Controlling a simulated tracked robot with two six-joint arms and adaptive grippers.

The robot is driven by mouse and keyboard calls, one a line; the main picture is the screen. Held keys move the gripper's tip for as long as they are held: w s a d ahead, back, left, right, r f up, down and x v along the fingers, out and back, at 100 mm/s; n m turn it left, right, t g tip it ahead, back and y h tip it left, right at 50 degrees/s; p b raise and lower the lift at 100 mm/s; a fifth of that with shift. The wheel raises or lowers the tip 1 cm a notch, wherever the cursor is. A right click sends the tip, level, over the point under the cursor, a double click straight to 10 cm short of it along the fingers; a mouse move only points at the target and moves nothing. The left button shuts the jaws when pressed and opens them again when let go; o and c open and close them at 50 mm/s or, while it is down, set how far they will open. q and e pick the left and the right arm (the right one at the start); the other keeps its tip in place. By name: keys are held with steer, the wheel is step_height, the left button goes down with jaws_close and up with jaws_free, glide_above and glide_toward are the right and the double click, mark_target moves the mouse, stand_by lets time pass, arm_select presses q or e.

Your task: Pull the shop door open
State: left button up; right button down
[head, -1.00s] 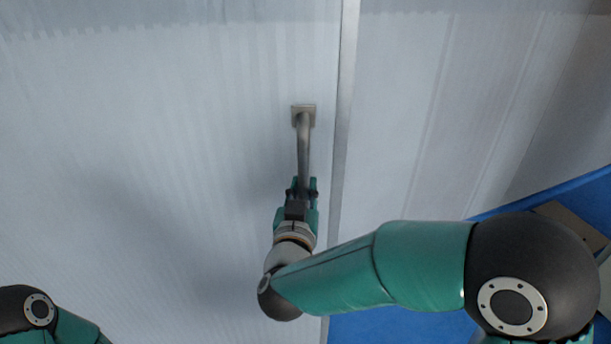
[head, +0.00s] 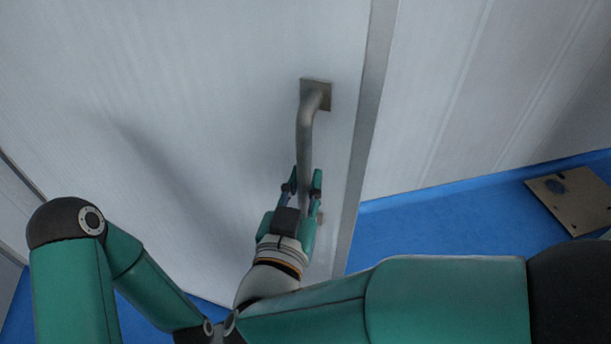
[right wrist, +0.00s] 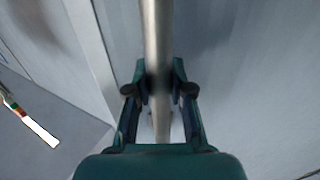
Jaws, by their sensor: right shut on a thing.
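The shop door (head: 200,90) is a large pale panel with a grey edge strip on its right side. Its handle (head: 305,135) is a grey metal bar bent out from a square plate. My right gripper (head: 303,192) is shut on the lower part of the bar, one finger on each side. In the right wrist view the bar (right wrist: 157,45) runs between the fingers of my right gripper (right wrist: 160,88). My left arm comes in at the lower left, and its gripper is out of the picture.
A pale wall (head: 470,100) lies right of the door edge. Blue floor (head: 430,225) shows below it, with a tan plate (head: 575,200) at the far right. More blue floor shows at the lower left. A small white strip with coloured bands (right wrist: 30,120) shows in the wrist view.

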mark_target(302, 139)
steer(key=shift+r, duration=0.1)
steer(key=c, duration=1)
jaws_free()
step_height(302, 139, up, 10)
steer(key=shift+f, duration=0.1)
